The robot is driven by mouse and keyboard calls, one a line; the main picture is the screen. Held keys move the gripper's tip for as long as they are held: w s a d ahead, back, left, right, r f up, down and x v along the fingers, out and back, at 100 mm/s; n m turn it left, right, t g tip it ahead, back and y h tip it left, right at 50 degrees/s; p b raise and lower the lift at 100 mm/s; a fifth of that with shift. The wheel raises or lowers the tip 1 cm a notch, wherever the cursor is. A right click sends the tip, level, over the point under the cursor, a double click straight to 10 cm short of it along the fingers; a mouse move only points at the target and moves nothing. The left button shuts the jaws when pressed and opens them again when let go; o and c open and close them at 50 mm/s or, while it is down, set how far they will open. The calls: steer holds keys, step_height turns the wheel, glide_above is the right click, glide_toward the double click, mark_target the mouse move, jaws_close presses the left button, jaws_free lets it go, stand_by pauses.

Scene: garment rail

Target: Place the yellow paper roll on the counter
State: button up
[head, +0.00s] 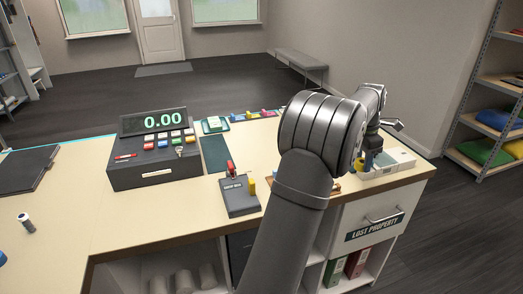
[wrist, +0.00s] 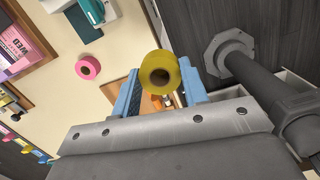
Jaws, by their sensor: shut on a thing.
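The yellow paper roll (wrist: 160,72) is a short yellow cylinder with a dark centre hole. In the wrist view it sits between the two blue fingers of my gripper (wrist: 162,68), which is shut on it. In the head view my gripper (head: 366,163) is at the right end of the counter (head: 120,215), largely hidden behind my arm. A small part of the yellow roll (head: 369,159) shows there by a blue finger. I cannot tell whether the roll touches anything below it.
A white box (head: 396,160) stands at the counter's right end. A pink roll (wrist: 88,67) lies on the counter in the wrist view. The cash register (head: 152,150) and a grey-and-red device (head: 238,195) stand further left. The counter's front left is mostly clear.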

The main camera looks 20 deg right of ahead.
steer(key=s+d, duration=0.4)
steer(key=w+a+f, duration=0.1)
steer(key=w+f, duration=0.1)
steer(key=w, duration=0.2)
steer(key=w+f, duration=0.2)
steer(key=w, duration=0.1)
steer(key=w+a+f, duration=0.1)
steer(key=w+f, duration=0.2)
steer(key=w, duration=0.1)
steer(key=shift+w+a, duration=0.3)
steer(key=shift+f, duration=2.05)
steer(key=shift+f, duration=0.1)
steer(key=o, duration=0.6)
steer(key=shift+c, duration=0.2)
steer(key=o, duration=0.4)
step_height(320, 180, up, 12)
steer(key=a, duration=0.1)
steer(key=shift+a, duration=0.2)
